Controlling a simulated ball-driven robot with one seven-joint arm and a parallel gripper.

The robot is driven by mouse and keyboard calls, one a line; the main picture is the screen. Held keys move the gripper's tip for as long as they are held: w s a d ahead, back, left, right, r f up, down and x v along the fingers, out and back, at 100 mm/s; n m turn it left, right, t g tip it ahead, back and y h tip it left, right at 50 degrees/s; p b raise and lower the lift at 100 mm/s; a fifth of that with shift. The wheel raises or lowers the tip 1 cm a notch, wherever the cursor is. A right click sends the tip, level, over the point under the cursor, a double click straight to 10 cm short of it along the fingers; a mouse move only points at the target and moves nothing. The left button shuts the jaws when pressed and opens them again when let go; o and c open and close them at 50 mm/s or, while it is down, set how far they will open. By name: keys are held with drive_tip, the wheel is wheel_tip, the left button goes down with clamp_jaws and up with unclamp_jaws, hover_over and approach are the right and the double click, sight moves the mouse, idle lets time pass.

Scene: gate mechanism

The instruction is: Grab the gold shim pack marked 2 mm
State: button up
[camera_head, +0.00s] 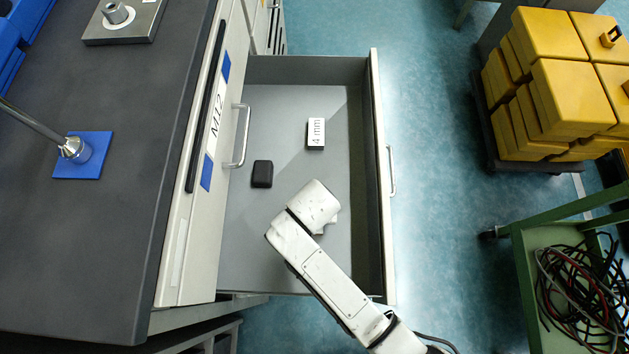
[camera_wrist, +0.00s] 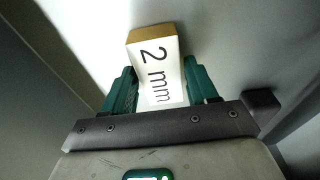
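The gold shim pack (camera_wrist: 160,72) shows in the wrist view as a gold block with a white label reading "2 mm". It lies between the two green fingers of my gripper (camera_wrist: 163,85), its far gold end reaching past the fingertips. A finger borders it closely on each side, but I cannot tell whether they press on it. In the head view my gripper is hidden under my white wrist, low over the open drawer (camera_head: 260,262), and the 2 mm pack cannot be made out there.
In the drawer, a white-labelled block marked 4 mm (camera_head: 316,134) and a black block (camera_head: 262,174) lie apart, up and left of my wrist. The drawer's front wall (camera_head: 377,180) stands close on the right. A dark-topped workbench (camera_head: 110,220) borders the left side.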

drive_tip(key=c, duration=0.9)
drive_tip(key=shift+c, duration=0.3)
drive_tip(key=shift+r, duration=0.15)
